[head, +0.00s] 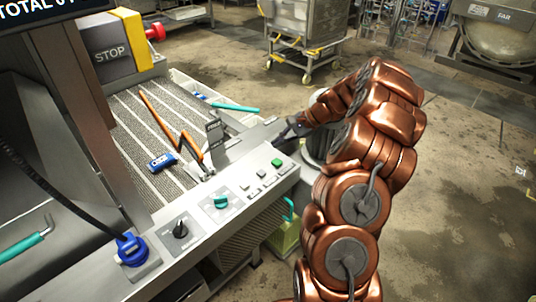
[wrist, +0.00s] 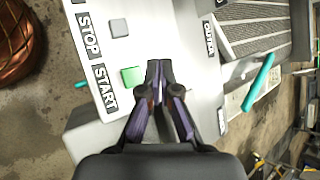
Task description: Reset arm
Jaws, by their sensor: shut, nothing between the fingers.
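My copper-coloured arm (head: 365,150) arches up on the right of the head view and reaches left to the panel's far end. My gripper (head: 292,127) is small and partly hidden there by the arm. In the wrist view my gripper (wrist: 160,68) is shut and empty, its dark fingertips together over the pale control panel (wrist: 187,50). A green button (wrist: 132,77) by the START label lies just left of the fingertips. A grey button (wrist: 119,27) by the STOP label is farther up. I cannot tell whether the fingertips touch the panel.
The panel also carries a teal knob (head: 221,202), a black knob (head: 180,229) and a blue plug (head: 132,250). A wheeled metal cart (head: 305,30) stands at the back. Open floor lies right.

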